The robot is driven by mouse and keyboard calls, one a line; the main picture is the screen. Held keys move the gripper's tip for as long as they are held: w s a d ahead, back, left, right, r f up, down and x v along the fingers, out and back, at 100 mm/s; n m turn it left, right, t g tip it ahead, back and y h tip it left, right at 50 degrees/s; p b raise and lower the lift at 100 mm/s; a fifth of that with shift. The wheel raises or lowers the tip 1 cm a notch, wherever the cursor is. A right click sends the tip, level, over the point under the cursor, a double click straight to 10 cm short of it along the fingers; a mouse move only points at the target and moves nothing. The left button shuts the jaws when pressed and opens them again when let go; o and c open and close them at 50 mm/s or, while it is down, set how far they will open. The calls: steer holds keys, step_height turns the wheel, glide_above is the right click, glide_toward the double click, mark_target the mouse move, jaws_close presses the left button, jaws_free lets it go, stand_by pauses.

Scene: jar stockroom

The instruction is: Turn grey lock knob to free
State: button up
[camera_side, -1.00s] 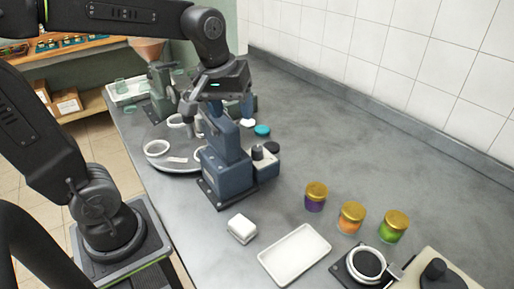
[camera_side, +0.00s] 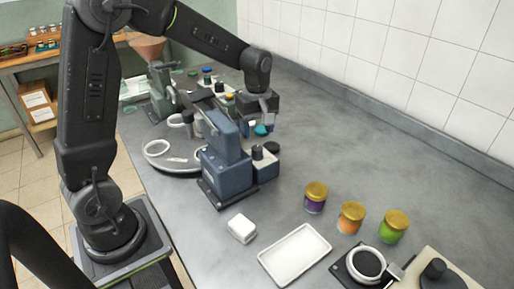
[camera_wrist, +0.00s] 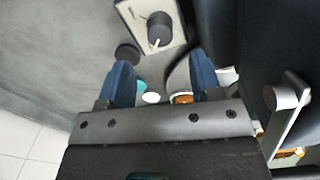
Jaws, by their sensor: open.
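A dark grey knob (camera_wrist: 160,28) with a pale pointer line stands on a light panel at the top of the wrist view. In the side view it appears as the dark knob (camera_side: 257,152) on the small blue box beside the blue press (camera_side: 226,160). A light grey round part with a bar (camera_wrist: 285,98) sits on the dark body at the right of the wrist view; I cannot tell which is the lock knob. My gripper (camera_wrist: 160,82) is open and empty, its blue fingers apart. In the side view my gripper (camera_side: 265,112) hangs behind the press, clear of the knob.
A black disc (camera_wrist: 127,53) is near the panel. A teal lid (camera_side: 261,130) lies below my gripper. Several gold-lidded jars (camera_side: 316,197), a white tray (camera_side: 296,254) and a white block (camera_side: 242,228) stand in front.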

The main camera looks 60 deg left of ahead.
mark_target(257, 148)
step_height(257, 148, down, 7)
steer(key=shift+r, duration=0.1)
steer(key=shift+c, duration=0.4)
steer(key=c, duration=0.8)
steer(key=shift+m, duration=2.3)
steer(key=shift+c, duration=0.2)
steer(key=o, duration=0.9)
step_height(257, 148, up, 14)
steer(key=shift+f, duration=0.1)
